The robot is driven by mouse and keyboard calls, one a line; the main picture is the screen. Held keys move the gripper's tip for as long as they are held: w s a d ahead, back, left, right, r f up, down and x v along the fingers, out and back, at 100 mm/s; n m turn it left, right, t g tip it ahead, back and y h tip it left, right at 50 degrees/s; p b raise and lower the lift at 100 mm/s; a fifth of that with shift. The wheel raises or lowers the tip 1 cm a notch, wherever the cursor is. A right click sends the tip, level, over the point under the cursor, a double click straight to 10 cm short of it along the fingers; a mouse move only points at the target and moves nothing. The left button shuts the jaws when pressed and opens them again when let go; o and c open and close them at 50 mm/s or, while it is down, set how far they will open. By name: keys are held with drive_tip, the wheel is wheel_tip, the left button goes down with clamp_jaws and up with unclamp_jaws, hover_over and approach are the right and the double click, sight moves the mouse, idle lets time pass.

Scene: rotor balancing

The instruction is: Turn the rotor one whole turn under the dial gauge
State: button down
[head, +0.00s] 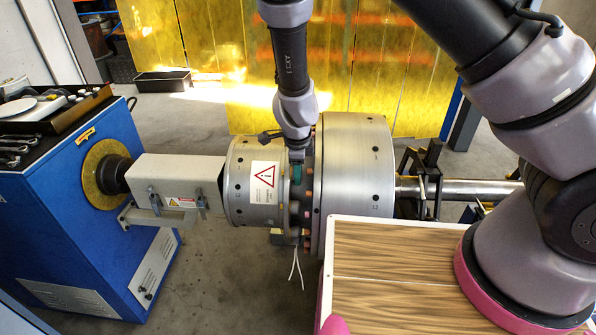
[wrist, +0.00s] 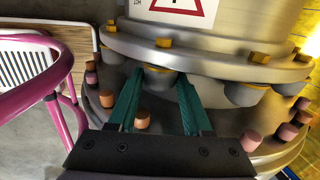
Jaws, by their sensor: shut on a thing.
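The rotor (head: 352,190) is a large silver drum on a horizontal shaft (head: 470,190). A bolted coupling with brownish pins joins it to a smaller silver drum (head: 240,185) with a warning label. My gripper (head: 297,172) reaches down from above into the gap at this coupling. In the wrist view its teal fingers (wrist: 160,82) are shut on a grey coupling pin (wrist: 159,77), just under the flange rim (wrist: 215,68). The fingers partly hide the pin. I cannot make out the dial gauge in either view.
A blue drive machine (head: 75,215) stands at the left, with a grey guard box (head: 180,185) towards the coupling. A wood-topped surface (head: 385,290) is at the front right, beneath my arm. A dark stand (head: 432,180) is by the shaft. Two white wires (head: 296,264) hang below the coupling.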

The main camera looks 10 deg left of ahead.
drive_tip(key=shift+s, duration=0.2)
drive_tip(key=shift+s+f, duration=0.8)
drive_tip(key=shift+c, duration=1.7)
unclamp_jaws()
drive_tip(key=shift+w+r, duration=0.1)
drive_tip(key=v, duration=1)
drive_tip(key=shift+r, duration=0.4)
